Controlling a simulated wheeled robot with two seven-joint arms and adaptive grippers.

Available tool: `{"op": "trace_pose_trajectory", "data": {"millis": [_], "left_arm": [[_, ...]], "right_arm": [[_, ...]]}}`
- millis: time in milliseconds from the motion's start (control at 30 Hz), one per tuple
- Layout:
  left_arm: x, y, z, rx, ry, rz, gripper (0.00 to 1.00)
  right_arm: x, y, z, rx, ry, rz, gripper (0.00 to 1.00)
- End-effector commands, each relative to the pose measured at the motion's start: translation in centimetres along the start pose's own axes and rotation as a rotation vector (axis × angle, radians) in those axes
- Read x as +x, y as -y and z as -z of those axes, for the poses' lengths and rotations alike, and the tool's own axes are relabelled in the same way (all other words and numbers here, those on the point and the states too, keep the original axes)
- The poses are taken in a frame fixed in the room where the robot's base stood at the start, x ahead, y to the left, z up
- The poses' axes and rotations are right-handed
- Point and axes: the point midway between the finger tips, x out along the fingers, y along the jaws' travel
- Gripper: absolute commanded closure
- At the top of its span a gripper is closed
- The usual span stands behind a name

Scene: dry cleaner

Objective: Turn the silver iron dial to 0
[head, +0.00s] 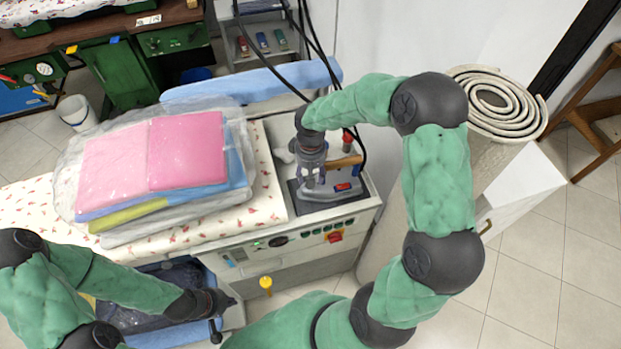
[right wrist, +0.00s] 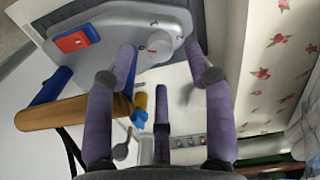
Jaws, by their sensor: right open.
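The silver iron (head: 345,183) rests on a dark plate at the right end of the ironing table. In the right wrist view its grey body (right wrist: 85,45) carries a red switch in a blue frame, a brown handle (right wrist: 70,112) and a pale dial (right wrist: 158,43) with numbers around it, including 0 and 2. The dial's exact setting is too small to read. My right gripper (head: 313,178) points down over the iron; in the wrist view its open fingers (right wrist: 160,52) stand on either side of the dial, apparently without gripping it. My left gripper (head: 222,300) hangs low by the table's front; its jaws are unclear.
Plastic-wrapped folded clothes (head: 160,160) lie on the flowered ironing table (head: 262,205), left of the iron. A control panel (head: 310,235) runs along its front. Dark cables hang behind the iron.

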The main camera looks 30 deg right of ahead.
Motion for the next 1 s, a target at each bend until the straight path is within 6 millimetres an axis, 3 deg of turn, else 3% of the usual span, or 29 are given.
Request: {"op": "trace_pose_trajectory", "data": {"millis": [200,400,600,1000], "left_arm": [[0.0,0.0,0.0,0.0,0.0,0.0,1.0],[0.0,0.0,0.0,0.0,0.0,0.0,1.0],[0.0,0.0,0.0,0.0,0.0,0.0,1.0],[0.1,0.0,0.0,0.0,0.0,0.0,1.0]], "right_arm": [[-4.5,0.0,0.1,-0.001,-0.004,-0.001,0.47],[-7.1,0.0,0.1,0.0,-0.002,0.0,0.47],[-8.1,0.0,0.0,-0.001,-0.001,0.0,0.47],[-7.9,0.0,0.0,0.067,-0.001,0.0,0.47]]}}
